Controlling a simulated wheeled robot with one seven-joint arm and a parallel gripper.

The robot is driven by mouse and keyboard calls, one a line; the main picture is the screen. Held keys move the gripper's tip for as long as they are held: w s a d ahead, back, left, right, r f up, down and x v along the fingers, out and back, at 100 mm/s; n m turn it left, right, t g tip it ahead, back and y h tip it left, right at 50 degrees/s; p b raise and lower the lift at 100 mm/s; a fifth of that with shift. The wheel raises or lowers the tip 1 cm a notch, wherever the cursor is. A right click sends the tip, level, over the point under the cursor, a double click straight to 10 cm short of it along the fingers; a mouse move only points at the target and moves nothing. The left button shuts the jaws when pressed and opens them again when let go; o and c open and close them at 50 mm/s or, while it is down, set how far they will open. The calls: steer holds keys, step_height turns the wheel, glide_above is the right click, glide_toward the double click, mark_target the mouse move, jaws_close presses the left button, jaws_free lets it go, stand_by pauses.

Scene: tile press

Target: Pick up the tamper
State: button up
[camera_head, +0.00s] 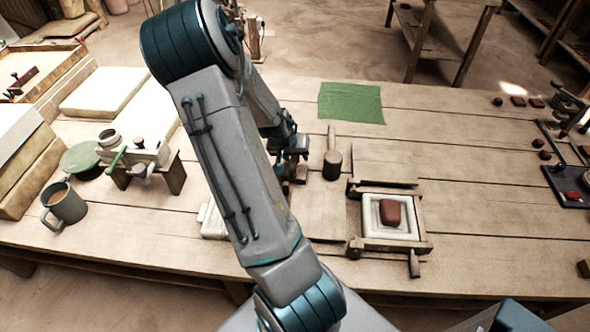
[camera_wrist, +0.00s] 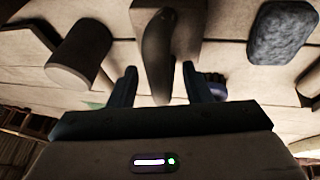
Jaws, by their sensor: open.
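In the wrist view the tamper (camera_wrist: 182,22), a wooden block with a dark upright handle (camera_wrist: 156,45), is right in front of my gripper (camera_wrist: 159,72). The two fingers are open, one on each side of the handle, with gaps showing. In the head view my gripper (camera_head: 291,155) is low over the table, left of the mallet. The brown block under it there (camera_head: 298,172) looks like the tamper, mostly hidden by my arm and gripper.
A wooden mallet (camera_head: 332,165) lies close beside my gripper; its round head shows in the wrist view (camera_wrist: 80,52). A blue-grey block (camera_wrist: 281,33) is on the other side. A tile press (camera_head: 357,245) holding reddish clay (camera_head: 392,212) stands right. A green cloth (camera_head: 350,102) lies behind.

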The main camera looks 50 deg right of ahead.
jaws_close()
steer(key=shift+r, duration=0.2)
step_height(320, 180, up, 10)
steer(key=shift+f+p, duration=0.1)
steer(key=shift+p, duration=0.65)
